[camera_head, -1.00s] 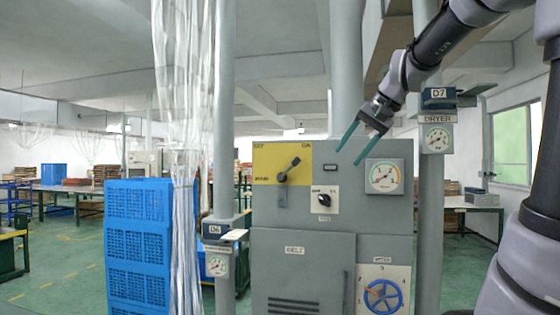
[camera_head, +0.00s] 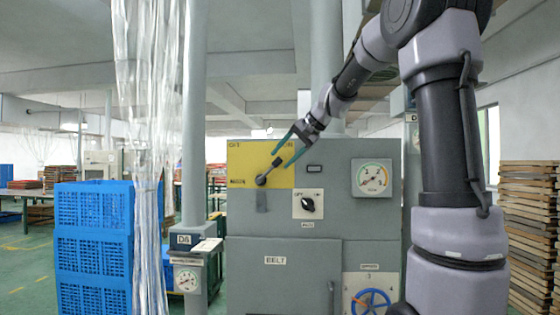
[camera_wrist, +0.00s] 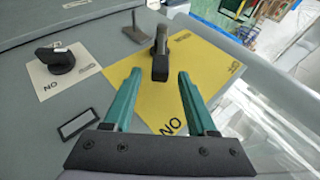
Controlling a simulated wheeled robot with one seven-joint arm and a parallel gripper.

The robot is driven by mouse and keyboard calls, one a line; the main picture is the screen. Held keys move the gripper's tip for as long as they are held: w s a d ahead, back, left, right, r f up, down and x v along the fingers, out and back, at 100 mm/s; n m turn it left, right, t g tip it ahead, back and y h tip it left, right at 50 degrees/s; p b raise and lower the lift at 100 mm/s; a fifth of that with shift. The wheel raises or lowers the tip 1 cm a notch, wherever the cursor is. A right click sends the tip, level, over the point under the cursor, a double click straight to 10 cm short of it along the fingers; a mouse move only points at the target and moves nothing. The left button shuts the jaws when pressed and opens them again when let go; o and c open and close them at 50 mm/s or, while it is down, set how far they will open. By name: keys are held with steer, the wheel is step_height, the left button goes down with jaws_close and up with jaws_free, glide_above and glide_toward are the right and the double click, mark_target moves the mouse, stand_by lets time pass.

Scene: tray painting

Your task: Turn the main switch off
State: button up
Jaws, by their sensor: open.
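The main switch is a lever (camera_head: 270,172) on a yellow plate (camera_head: 240,157) at the upper left of the grey cabinet. It tilts up and right from its pivot, toward the plate's corner that reads ON in the wrist view. My gripper (camera_head: 280,160) is open, its teal fingers reaching down-left to the lever's end. In the wrist view, the lever's dark end (camera_wrist: 160,68) shows between the two fingertips (camera_wrist: 160,74), with a gap on each side. I cannot tell whether either finger touches it.
A small black rotary knob (camera_head: 308,204) on a white plate sits right of the yellow plate. A dial gauge (camera_head: 372,178) and a blue handwheel (camera_head: 371,302) are further right. Blue crates (camera_head: 93,245) and a plastic curtain (camera_head: 147,200) stand left. Stacked wooden trays (camera_head: 530,230) stand right.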

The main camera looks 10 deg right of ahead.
steer(key=shift+x, duration=0.95)
steer(key=shift+c, duration=0.3)
jaws_close()
stand_by(0.5)
